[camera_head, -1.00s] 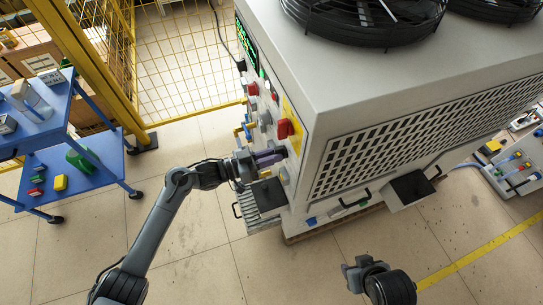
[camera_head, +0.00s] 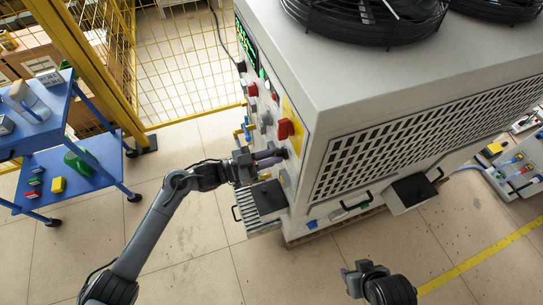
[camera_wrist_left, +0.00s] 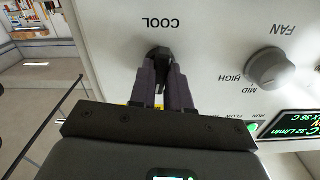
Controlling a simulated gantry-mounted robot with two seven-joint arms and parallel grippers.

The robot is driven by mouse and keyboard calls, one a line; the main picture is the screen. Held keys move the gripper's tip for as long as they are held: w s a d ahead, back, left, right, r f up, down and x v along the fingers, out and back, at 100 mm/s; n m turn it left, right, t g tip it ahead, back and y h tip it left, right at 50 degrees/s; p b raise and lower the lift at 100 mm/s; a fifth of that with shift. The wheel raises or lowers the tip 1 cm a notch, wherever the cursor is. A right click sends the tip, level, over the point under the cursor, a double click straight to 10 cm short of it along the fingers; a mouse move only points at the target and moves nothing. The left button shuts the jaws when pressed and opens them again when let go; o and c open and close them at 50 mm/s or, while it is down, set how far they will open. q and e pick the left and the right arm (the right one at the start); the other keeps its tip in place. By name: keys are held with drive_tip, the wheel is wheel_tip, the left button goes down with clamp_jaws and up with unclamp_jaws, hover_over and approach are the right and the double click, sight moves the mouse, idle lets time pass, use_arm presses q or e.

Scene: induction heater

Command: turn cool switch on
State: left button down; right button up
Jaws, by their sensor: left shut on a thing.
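The cool switch (camera_wrist_left: 159,53) is a black knob on the white machine panel, below the upside-down word COOL in the left wrist view. My left gripper (camera_wrist_left: 160,78) has its two purple fingers closed on the knob from both sides. In the head view my left gripper (camera_head: 279,156) reaches the left face of the machine, and its fingers mostly hide the knob. My right gripper (camera_head: 354,278) is near the bottom of the head view, away from the machine, and its jaw opening is not clear.
A grey FAN knob (camera_wrist_left: 275,70) sits beside the cool switch, above a green-lit display (camera_wrist_left: 292,118). A red rotary switch (camera_head: 287,128) is on the machine's panel near my left gripper.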

use_arm(q)
drive_tip(key=c, duration=1.1)
unclamp_jaws()
drive_tip(key=shift+a, duration=0.1)
drive_tip(key=shift+p+v, duration=0.75)
drive_tip(key=shift+v, duration=4.6)
